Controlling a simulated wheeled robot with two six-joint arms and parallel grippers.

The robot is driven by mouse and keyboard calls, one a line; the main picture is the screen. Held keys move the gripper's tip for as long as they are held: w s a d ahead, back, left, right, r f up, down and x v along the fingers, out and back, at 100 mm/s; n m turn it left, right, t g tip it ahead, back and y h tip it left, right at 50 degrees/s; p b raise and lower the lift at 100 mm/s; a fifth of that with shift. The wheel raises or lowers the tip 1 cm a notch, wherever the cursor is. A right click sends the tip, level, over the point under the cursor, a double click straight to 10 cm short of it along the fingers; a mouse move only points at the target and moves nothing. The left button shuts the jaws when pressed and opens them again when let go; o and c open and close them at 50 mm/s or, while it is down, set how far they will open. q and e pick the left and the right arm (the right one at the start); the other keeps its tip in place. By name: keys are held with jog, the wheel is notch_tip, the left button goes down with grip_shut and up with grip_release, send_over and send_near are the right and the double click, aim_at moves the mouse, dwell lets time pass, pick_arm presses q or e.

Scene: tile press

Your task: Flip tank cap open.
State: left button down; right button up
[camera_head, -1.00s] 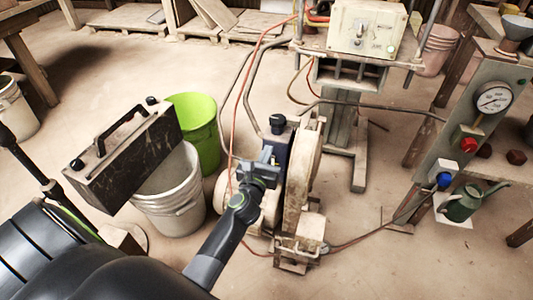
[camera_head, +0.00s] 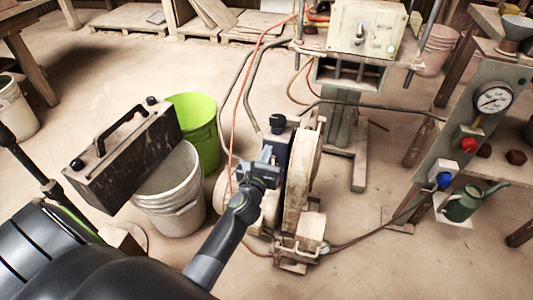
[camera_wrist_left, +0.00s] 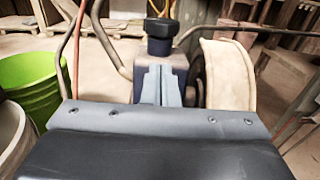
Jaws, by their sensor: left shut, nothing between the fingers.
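The tank cap (camera_head: 278,122) is a black round cap on top of the dark blue tank (camera_head: 283,140), in the middle of the head view. It sits on the tank's neck and looks closed. In the left wrist view the cap (camera_wrist_left: 160,38) stands just beyond and above my fingertips, with the tank (camera_wrist_left: 179,68) below it. My left gripper (camera_head: 269,155) is shut and empty, in front of the tank and a little lower than the cap. I cannot tell whether its fingertips touch the tank. My right gripper is not in view.
A dusty wheel housing (camera_head: 304,170) stands right beside the tank. Bent metal bars (camera_head: 253,88) and a red hose (camera_head: 238,110) rise close on the left. A green bucket (camera_head: 197,125) and white bucket (camera_head: 170,200) stand further left. The press (camera_head: 360,40) is behind.

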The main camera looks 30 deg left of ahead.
aim_at(276, 129)
pick_arm(q)
jog(key=shift+b+x, duration=0.55)
jog(key=shift+x, duration=3.05)
jog(key=shift+r, duration=0.1)
jog(key=shift+s+r+p, duration=0.15)
jog(key=shift+r+p, duration=0.05)
jog(key=shift+p, duration=0.2)
jog(key=shift+r, duration=0.1)
